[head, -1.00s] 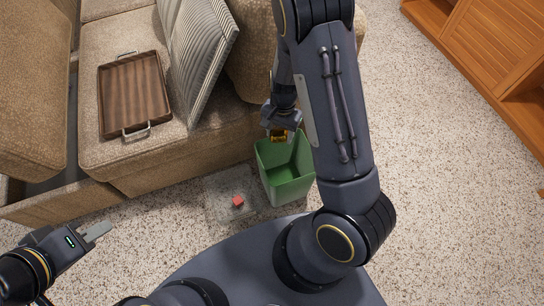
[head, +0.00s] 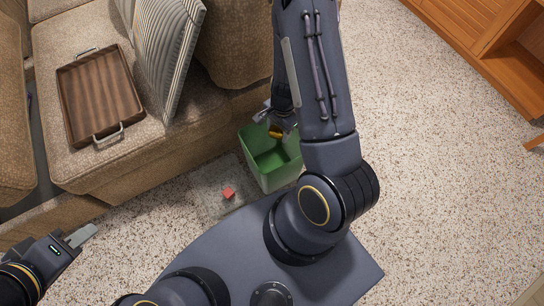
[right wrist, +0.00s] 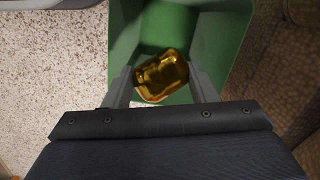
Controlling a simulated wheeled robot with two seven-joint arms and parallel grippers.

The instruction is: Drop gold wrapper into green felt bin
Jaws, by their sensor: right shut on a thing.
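The gold wrapper (head: 274,133) is small and shiny, and sits between the fingers of my right gripper (head: 272,124). My right gripper is shut on it. In the right wrist view, the gold wrapper (right wrist: 162,76) lies between both fingertips (right wrist: 162,73), with the green bin behind and below it. The green felt bin (head: 279,178) stands upright and open on the floor, with the wrapper over its opening near the far side. My right forearm is close to the bin's right edge. My left gripper (head: 81,236) is at lower left, far from the bin; its finger gap is unclear.
A tan sofa (head: 140,170) stands behind and left of the bin, holding a wooden tray (head: 100,97) and a striped cushion (head: 165,50). A small red block (head: 229,193) lies on a grey square (head: 206,192) beside the bin. A wooden cabinet (head: 490,45) is at upper right. Speckled floor is clear at right.

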